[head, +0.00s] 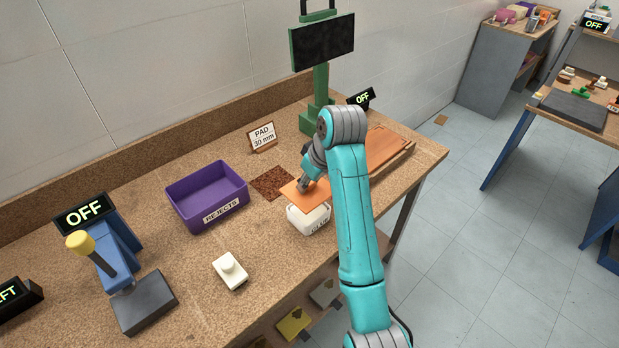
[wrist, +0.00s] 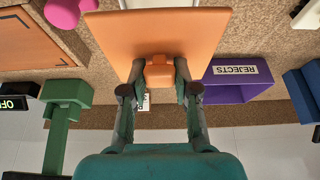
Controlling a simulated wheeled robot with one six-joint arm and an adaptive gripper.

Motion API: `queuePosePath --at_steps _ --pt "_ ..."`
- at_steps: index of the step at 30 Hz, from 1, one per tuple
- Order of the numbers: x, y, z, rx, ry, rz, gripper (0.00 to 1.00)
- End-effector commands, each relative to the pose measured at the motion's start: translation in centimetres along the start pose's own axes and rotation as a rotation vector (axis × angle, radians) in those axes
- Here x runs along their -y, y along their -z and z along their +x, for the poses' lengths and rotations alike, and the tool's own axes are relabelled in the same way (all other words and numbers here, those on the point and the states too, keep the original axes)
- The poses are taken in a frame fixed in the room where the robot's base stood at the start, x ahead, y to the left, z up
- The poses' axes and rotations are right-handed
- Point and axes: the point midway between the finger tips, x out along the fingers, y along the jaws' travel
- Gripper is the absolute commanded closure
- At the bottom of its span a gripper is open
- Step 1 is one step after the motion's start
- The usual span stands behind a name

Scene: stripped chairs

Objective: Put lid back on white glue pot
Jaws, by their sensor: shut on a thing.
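The white glue pot (head: 308,220) with a lettered label stands near the bench's front edge, partly under an orange plate (head: 291,199). Its top is hidden by the plate, and I cannot tell whether they touch. My gripper (head: 308,184) is shut on the orange plate's block handle, which also shows in the wrist view (wrist: 159,72). A white square piece with a knob (head: 230,270), looking like a lid, lies on the bench to the left of the pot. In the wrist view a white object (wrist: 308,15) at the upper right edge may be this piece.
A purple REJECTS bin (head: 207,196) stands behind and left. A brown patch (head: 272,182), a PAD 30 mm sign (head: 262,137) and a green-stand screen (head: 322,45) are behind. A blue lever device (head: 112,265) is at left. An orange board (head: 388,150) lies right. Open bench surrounds the white piece.

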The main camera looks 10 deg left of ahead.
Motion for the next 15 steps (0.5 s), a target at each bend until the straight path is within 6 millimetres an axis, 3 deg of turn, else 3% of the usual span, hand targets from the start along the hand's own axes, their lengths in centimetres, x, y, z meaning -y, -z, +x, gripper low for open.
queuePosePath --at_steps 15 --pt "0.0 -1.6 3.8 0.002 0.001 0.001 1.0"
